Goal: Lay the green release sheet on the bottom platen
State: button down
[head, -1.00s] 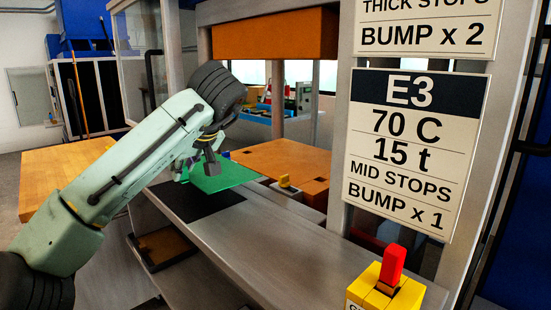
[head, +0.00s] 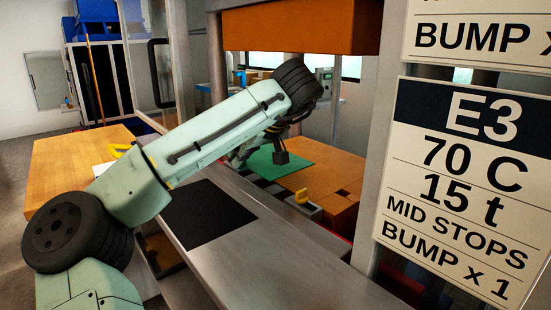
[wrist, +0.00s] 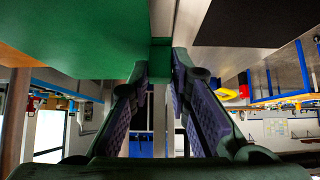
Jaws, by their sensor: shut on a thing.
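The green release sheet (head: 288,168) is flat and roughly level, over the left part of the orange-brown bottom platen (head: 325,184). Whether it touches the platen or hangs just above, I cannot tell. My gripper (head: 262,151) is at the sheet's near left side, partly hidden by my own wrist. In the wrist view, my gripper (wrist: 160,58) has its fingertips together on a small green tab at the edge of the sheet (wrist: 75,30), which spreads out to the upper left.
The orange upper platen (head: 300,28) hangs above, over an open gap. A black mat (head: 207,213) lies on the grey metal shelf (head: 270,250) in front. Sign plates (head: 455,190) are on the right post.

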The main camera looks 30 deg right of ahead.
aim_at(273, 166)
jog(key=d, duration=0.2)
jog(key=s+d+p, duration=0.1)
jog(key=d, duration=0.1)
jog(key=d+p, duration=0.1)
jog(key=d, duration=0.1)
jog(key=shift+s+d+f, duration=0.1)
jog(key=shift+s+f, duration=0.1)
jog(key=shift+s, duration=0.05)
jog(key=f+p, duration=0.2)
jog(key=shift+s+d+f, duration=0.1)
jog(key=shift+d+f, duration=0.3)
jog(key=shift+f, duration=0.5)
jog(key=shift+f, duration=0.2)
jog(key=c, duration=1.5)
grip_release()
jog(key=shift+r, duration=0.15)
